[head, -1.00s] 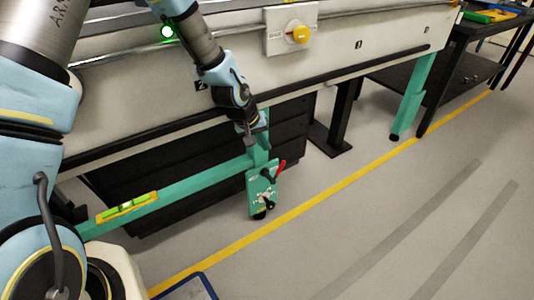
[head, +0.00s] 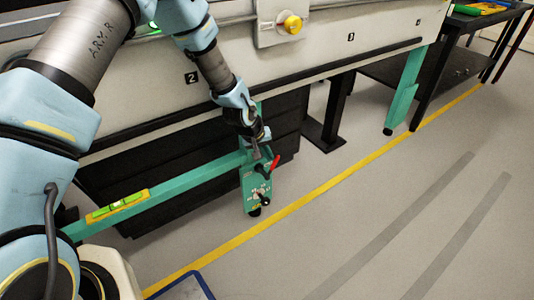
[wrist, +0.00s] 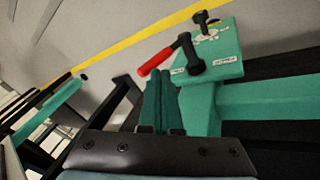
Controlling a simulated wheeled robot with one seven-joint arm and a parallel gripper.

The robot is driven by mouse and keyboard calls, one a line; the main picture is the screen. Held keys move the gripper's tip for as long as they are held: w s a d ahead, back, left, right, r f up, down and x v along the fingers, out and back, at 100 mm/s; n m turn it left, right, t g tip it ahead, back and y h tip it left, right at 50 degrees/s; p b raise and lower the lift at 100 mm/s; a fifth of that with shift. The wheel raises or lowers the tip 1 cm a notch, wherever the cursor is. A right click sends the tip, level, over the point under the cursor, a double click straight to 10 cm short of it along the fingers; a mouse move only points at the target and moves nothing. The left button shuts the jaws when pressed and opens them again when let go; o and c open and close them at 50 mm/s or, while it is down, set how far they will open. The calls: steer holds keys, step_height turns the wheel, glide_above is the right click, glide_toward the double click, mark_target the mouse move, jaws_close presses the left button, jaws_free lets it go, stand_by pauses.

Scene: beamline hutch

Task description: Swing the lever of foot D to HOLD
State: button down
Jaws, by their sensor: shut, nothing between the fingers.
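The green foot plate (head: 251,194) hangs below the bench at the end of a green beam; I cannot read which foot it is. Its lever has a red grip (head: 273,164), sticking up and right in the head view. In the wrist view the red grip (wrist: 155,62) points left and down from a black pivot on the plate (wrist: 222,50). The plate's small labels are too blurred to read. My gripper (head: 257,152) is shut and empty, just above the plate. In the wrist view its fingertips (wrist: 160,72) lie beside the red grip; whether they touch is unclear.
A black knob (wrist: 205,20) stands on the plate beyond the lever. The green beam (head: 170,190) carries a yellow level (head: 117,205). The bench's pale side panel (head: 330,50) rises behind my arm. Floor right of the yellow line (head: 340,183) is clear.

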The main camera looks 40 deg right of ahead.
steer(key=shift+d+f+y+p, duration=0.15)
steer(key=shift+d+y, duration=0.25)
steer(key=shift+d, duration=0.2)
steer(key=shift+d+f+y+p, duration=0.15)
steer(key=shift+d+y, duration=0.25)
steer(key=shift+d, duration=0.2)
steer(key=shift+a, duration=0.1)
steer(key=shift+a+r+p, duration=0.15)
steer(key=shift+a+p, duration=0.25)
steer(key=shift+a, duration=0.25)
steer(key=d+p+v, duration=0.1)
steer(key=p+v, duration=0.5)
steer(key=v, duration=0.3)
steer(key=shift+r+p, duration=0.3)
steer(key=shift+r, duration=0.25)
steer(key=shift+s+a, duration=0.1)
steer(key=shift+a, duration=0.05)
